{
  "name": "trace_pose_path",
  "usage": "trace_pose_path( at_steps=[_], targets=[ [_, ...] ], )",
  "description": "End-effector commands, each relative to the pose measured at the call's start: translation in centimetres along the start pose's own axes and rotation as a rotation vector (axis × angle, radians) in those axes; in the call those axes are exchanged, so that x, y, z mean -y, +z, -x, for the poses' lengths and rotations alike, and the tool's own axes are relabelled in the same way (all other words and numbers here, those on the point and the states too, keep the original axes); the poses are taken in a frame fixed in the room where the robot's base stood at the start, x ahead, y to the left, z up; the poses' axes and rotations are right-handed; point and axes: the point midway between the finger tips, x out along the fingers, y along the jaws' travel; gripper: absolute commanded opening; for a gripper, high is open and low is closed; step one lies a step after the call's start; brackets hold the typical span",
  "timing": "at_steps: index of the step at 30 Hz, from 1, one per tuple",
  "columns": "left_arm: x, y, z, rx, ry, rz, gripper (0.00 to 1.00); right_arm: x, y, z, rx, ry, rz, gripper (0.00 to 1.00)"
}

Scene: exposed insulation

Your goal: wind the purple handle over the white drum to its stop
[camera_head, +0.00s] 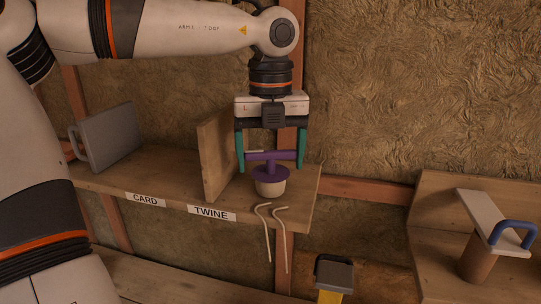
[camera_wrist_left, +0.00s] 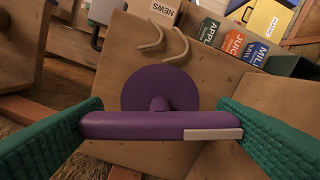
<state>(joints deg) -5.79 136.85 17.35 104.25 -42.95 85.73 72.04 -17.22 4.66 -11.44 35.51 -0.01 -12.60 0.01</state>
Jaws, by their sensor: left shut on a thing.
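The purple handle (camera_head: 272,156) is a crossbar on a short stem above a round purple disc (camera_head: 271,173). It sits on top of the white drum (camera_head: 270,188), at the right end of the wooden shelf. My left gripper (camera_head: 271,158) points down from above, its green fingers shut on the two ends of the crossbar. In the left wrist view the purple handle (camera_wrist_left: 140,125) lies between the green fingers, with a pale strip near its right end. The purple disc (camera_wrist_left: 158,88) hides the drum there. My right gripper is not in view.
An upright wooden divider (camera_head: 217,155) stands left of the drum. Two pale hooks (camera_head: 268,232) hang at the shelf front by the TWINE label (camera_head: 211,213). A grey panel (camera_head: 105,137) stands farther left. A blue-handled white board (camera_head: 494,224) is at the right.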

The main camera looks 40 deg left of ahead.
Motion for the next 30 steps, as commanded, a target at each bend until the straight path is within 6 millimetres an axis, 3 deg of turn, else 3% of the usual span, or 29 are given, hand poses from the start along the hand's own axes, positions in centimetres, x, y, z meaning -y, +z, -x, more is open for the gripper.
trace_pose_path(
  at_steps=[30],
  targets=[
    [-0.08, -0.09, 0.42, -0.008, 0.004, -0.966, 0.59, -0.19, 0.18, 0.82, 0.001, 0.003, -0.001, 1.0]
  ],
)
